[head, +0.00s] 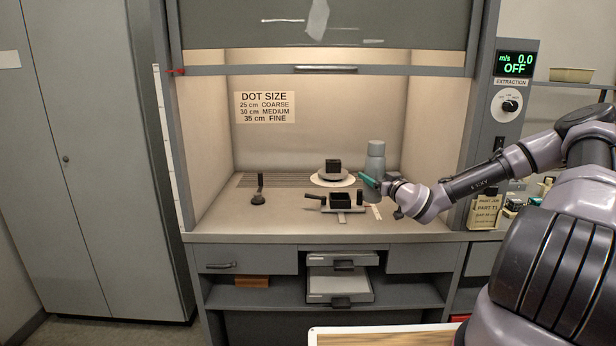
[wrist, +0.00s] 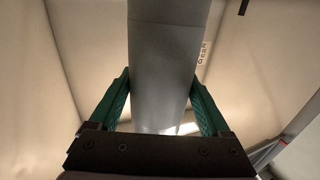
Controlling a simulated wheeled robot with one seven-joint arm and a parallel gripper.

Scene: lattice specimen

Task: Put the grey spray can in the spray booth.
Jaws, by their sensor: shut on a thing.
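The grey spray can (head: 376,158) stands upright, or is held upright, inside the spray booth at the right of its floor. My gripper (head: 372,182) has reached into the booth from the right, with its green fingers at the can. In the wrist view the can (wrist: 165,60) fills the middle, and my gripper (wrist: 164,105) is shut on it with one finger on each side. The spray booth (head: 330,230) has its sash raised. I cannot tell whether the can's base touches the booth floor.
A white turntable (head: 318,182) with a dark block (head: 333,166) is left of the can. A small black tray (head: 341,202) stands in front. A dark upright handle (head: 259,186) is at the left. The extraction panel (head: 516,70) reads OFF. The booth floor is clear at the front left.

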